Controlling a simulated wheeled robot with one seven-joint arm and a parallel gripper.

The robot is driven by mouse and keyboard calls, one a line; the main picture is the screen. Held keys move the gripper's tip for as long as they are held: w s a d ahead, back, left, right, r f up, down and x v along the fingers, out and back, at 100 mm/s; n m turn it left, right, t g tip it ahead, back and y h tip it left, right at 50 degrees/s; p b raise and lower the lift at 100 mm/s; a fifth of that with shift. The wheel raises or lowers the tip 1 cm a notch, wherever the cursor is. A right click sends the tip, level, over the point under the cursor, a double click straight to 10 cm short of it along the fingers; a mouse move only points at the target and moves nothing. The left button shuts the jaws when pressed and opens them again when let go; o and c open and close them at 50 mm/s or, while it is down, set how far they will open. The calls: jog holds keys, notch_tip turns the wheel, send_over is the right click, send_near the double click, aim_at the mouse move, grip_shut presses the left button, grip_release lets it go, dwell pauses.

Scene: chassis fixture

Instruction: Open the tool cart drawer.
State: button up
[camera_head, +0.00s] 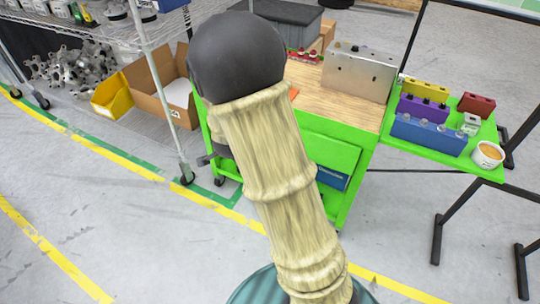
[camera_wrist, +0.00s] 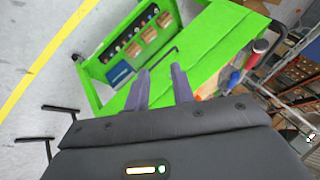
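The green tool cart (camera_head: 368,150) stands ahead, with a wooden top and a green front panel (camera_head: 330,146) below it. My arm covers its left part. In the wrist view the cart (camera_wrist: 205,45) is tilted, and a thin dark bent bar (camera_wrist: 163,60), which looks like the drawer handle, lies against its green front. My gripper (camera_wrist: 160,71) points at this front with its two fingers apart and nothing between them. The bar shows just beyond the fingertips; I cannot tell whether they touch. The gripper is hidden in the head view. I see no clear drawer gap.
A metal box (camera_head: 360,70) stands on the cart top. A green side table (camera_head: 440,150) at right holds coloured blocks and a white cup (camera_head: 487,154). A wire shelf, a cardboard box (camera_head: 165,85) and a yellow bin (camera_head: 113,97) are at left. The front floor is clear.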

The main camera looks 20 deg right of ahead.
jog(key=w+d+f+m+t+h+b, duration=0.1)
jog(key=w+d+f+m+h+b, duration=0.2)
jog(key=f+m+b, duration=0.4)
jog(key=w+d+f+m+t+h+b, duration=0.1)
jog(key=w+d+f+m+h+b, duration=0.2)
jog(key=f+m+h+b, duration=0.4)
notch_tip(320, 180, down, 5)
jog(key=w+b, duration=0.1)
jog(key=b, duration=0.1)
jog(key=shift+w+d+b, duration=0.2)
jog(key=shift+w+b, duration=0.1)
jog(key=shift+w, duration=0.1)
jog(key=b+x, duration=0.3)
jog(key=x, duration=1.4)
jog(key=shift+w+d, duration=0.1)
jog(key=shift+w, duration=0.15)
grip_shut()
